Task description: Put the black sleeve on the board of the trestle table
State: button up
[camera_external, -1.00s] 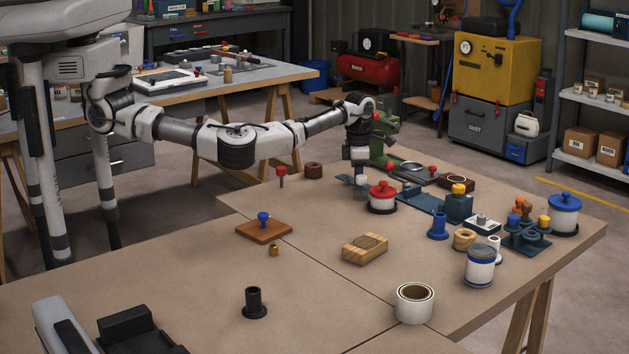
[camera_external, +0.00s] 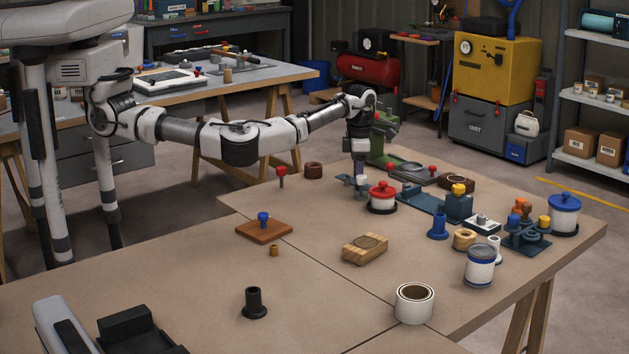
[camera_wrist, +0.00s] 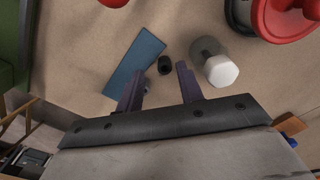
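A small black sleeve (camera_wrist: 165,65) stands on the tan tabletop in the wrist view, between and just beyond my fingertips. My gripper (camera_wrist: 161,70) is open and empty, pointing down at it. In the external view my gripper (camera_external: 360,172) is low over the far left part of the near table, and the small sleeve cannot be made out there. A larger black flanged sleeve (camera_external: 254,302) stands upright near the front. The near table's board (camera_external: 180,290) rests on wooden trestle legs; another trestle table's board (camera_external: 250,79) is behind at the left.
A blue plate (camera_wrist: 135,68) lies left of the small sleeve, and a grey piece with a white top (camera_wrist: 215,65) stands close right. A red-lidded pot (camera_external: 383,197) is near my gripper. A wooden block (camera_external: 365,249) and white ring (camera_external: 414,304) stand nearer.

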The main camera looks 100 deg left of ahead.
notch_tip(320, 180, up, 10)
jog(key=b, duration=0.1)
jog(key=shift+d+r, duration=0.2)
jog(key=shift+d, duration=0.1)
jog(key=shift+w, duration=0.1)
